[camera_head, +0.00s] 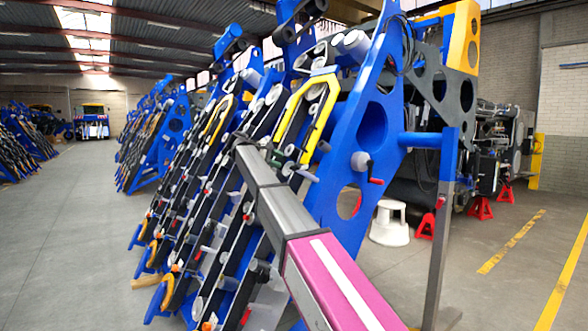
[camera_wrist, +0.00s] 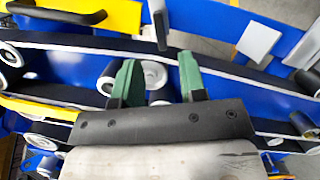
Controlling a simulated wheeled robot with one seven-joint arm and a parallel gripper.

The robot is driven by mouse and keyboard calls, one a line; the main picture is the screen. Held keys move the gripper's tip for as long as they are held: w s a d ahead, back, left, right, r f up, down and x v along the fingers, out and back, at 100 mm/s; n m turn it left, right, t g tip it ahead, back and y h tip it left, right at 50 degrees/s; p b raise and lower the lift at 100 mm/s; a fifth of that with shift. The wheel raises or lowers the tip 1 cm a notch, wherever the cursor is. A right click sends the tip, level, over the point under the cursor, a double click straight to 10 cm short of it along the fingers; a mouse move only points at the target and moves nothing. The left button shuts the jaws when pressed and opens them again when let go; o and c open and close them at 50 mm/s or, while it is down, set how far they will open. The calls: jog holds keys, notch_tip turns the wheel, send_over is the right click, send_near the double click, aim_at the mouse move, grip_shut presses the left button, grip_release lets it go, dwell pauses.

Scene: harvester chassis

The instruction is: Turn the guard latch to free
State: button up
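My gripper (camera_wrist: 159,78) shows in the wrist view with its two green fingers apart and a clear gap between them. A pale roller (camera_wrist: 154,74) of the machine shows behind that gap. A dark grey lever-like piece (camera_wrist: 157,24) stands just beyond the fingertips at the top edge, apart from them; I cannot tell whether it is the guard latch. In the head view a grey knob (camera_head: 360,160) with a red handle (camera_head: 376,181) sits on the blue side plate.
Blue harvester row units (camera_head: 215,215) with yellow guards (camera_head: 318,105) fill the middle. The blue side plate (camera_head: 345,145) stands right of my arm. A white stool (camera_head: 390,224) and red stands (camera_head: 480,208) are on the floor. The left aisle (camera_head: 70,235) is clear.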

aim_at(293, 166)
jog(key=x, duration=0.8)
jog(key=shift+w+d+f, duration=0.1)
jog(key=shift+d+f, duration=0.05)
jog(key=shift+d, duration=0.1)
grip_shut()
